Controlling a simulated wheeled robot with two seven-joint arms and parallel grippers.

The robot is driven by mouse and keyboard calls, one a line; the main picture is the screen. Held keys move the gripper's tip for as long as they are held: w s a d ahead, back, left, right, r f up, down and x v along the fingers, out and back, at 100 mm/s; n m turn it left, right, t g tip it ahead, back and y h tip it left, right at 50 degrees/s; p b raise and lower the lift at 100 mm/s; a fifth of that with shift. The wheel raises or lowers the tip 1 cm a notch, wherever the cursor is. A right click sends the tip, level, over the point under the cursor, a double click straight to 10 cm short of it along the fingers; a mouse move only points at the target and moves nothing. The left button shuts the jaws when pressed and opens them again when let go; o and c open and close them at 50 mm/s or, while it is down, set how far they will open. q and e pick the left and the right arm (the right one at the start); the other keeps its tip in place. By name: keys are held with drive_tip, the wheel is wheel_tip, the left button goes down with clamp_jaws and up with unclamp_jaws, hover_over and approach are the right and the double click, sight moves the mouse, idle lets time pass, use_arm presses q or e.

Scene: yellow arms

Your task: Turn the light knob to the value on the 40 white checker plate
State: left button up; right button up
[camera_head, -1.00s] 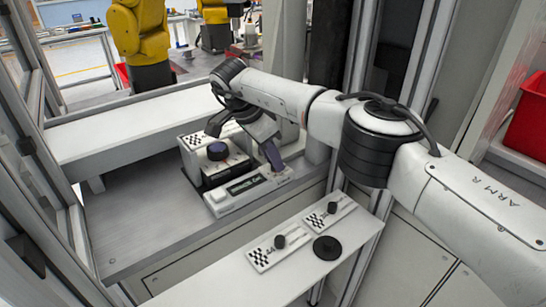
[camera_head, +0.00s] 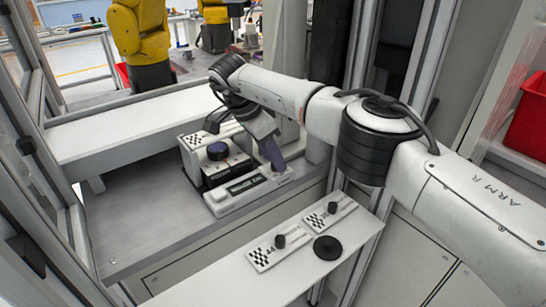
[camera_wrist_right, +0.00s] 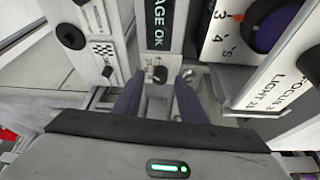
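A low white panel with an "IMAGE OK" display (camera_head: 243,185) stands in front of a box with a big dark blue knob (camera_head: 217,151). A small dark knob (camera_wrist_right: 159,73) at the panel's end shows in the right wrist view. My right gripper (camera_wrist_right: 158,100) is open, its two purple-blue fingers either side of the line to this knob; whether they touch it I cannot tell. In the head view the gripper (camera_head: 243,140) hangs over the panel's right end. Two white checker plates (camera_head: 265,251) (camera_head: 328,213) with black knobs lie on the front shelf; their numbers are unreadable. My left gripper is out of view.
A black disc (camera_head: 327,248) lies on the front shelf (camera_head: 215,285) beside the plates. In the wrist view, "LIGHT 21" and "FOCUS 2" labels (camera_wrist_right: 262,88) show on the box. A white beam (camera_head: 115,128) runs behind; a glazed frame stands at left.

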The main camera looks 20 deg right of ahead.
drive_tip(key=v, duration=0.9)
drive_tip(key=shift+a+r+p, duration=0.2)
drive_tip(key=shift+r+p, duration=0.05)
drive_tip(key=shift+p, duration=0.1)
drive_tip(key=shift+s, duration=0.1)
